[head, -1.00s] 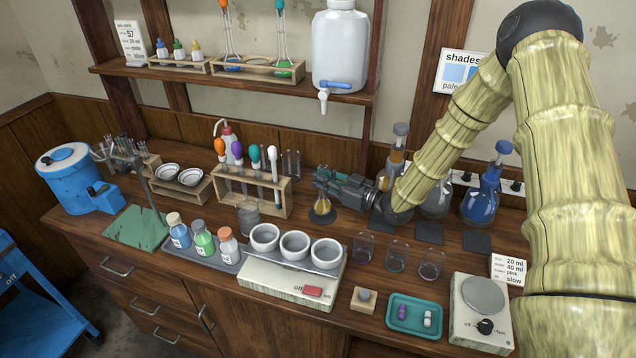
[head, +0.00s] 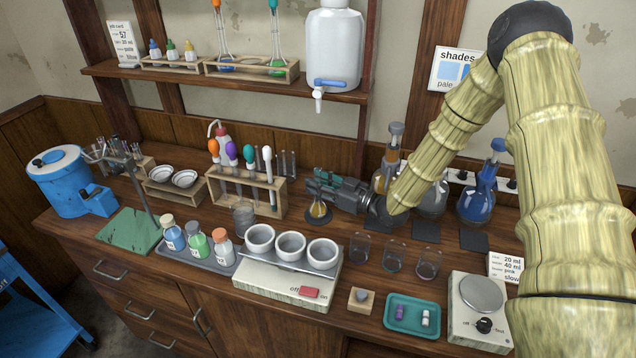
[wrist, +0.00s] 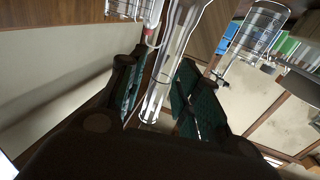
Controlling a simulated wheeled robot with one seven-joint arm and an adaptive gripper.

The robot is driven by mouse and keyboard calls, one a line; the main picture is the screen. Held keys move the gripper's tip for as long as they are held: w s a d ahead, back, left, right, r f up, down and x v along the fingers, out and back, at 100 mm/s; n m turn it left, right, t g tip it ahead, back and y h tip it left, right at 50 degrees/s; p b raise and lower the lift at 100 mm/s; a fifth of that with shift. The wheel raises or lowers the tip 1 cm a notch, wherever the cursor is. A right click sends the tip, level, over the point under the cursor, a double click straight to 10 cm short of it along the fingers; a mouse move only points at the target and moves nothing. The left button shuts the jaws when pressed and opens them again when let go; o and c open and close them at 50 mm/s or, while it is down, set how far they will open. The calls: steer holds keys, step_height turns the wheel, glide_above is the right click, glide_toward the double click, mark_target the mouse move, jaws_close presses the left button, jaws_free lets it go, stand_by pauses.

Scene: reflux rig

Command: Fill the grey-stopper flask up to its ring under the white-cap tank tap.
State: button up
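A small clear flask with yellow liquid (head: 318,211) stands on a dark round base on the bench, below the tank tap (head: 318,97) in the picture. My gripper (head: 314,186) is at its neck. In the wrist view a clear glass tube (wrist: 160,90) runs between my two green-padded fingers (wrist: 165,95); whether they press on it I cannot tell. No stopper on this flask can be made out. A grey stopper (head: 396,129) tops an orange-tinted flask (head: 383,180) behind my arm.
A test-tube rack (head: 270,197) with coloured-bulb droppers stands just left of my gripper. A three-cup heater (head: 285,290) and several glass beakers (head: 394,256) are in front. Shelf flasks (head: 277,50) stand left of the tank.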

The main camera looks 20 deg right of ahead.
stand_by(0.3)
steer(key=v, duration=1.2)
